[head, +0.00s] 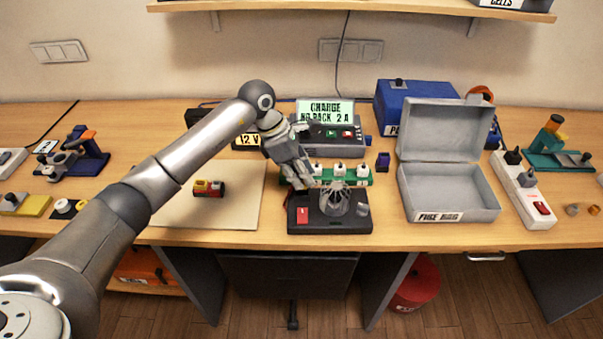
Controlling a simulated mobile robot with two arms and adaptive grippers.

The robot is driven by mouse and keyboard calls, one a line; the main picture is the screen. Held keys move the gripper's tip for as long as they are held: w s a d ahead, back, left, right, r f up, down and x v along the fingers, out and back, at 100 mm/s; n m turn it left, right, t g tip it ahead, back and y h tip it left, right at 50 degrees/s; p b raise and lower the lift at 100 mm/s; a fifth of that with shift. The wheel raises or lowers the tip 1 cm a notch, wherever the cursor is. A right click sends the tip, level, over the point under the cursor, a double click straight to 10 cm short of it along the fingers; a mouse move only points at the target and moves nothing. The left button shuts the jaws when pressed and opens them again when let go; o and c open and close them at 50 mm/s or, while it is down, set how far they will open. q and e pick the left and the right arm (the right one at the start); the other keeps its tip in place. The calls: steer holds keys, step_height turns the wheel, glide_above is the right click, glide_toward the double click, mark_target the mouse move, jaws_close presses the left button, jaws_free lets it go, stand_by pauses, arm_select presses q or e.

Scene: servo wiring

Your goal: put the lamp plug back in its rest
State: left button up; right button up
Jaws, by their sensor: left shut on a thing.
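My left gripper (304,184) comes in from the left and points down at the left end of a green strip (353,178) with several white-topped sockets or knobs. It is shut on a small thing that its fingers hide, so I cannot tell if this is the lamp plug. Just in front is a dark box (346,223) with a red patch and a clear, cage-like dome (335,201). The plug's rest cannot be made out for certain. My right gripper is out of view.
Behind stands a charger with a lit display (325,111). A small red and yellow block (208,188) sits on a pale mat (240,210) at left.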

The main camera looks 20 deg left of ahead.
arm_select(q)
steer(key=shift+f+b, duration=1.2)
steer(key=shift+f, duration=0.2)
steer(key=o, duration=1.1)
steer(key=shift+r, duration=0.15)
steer(key=v, duration=1.1)
steer(key=shift+a+r, duration=0.15)
steer(key=shift+r, duration=0.25)
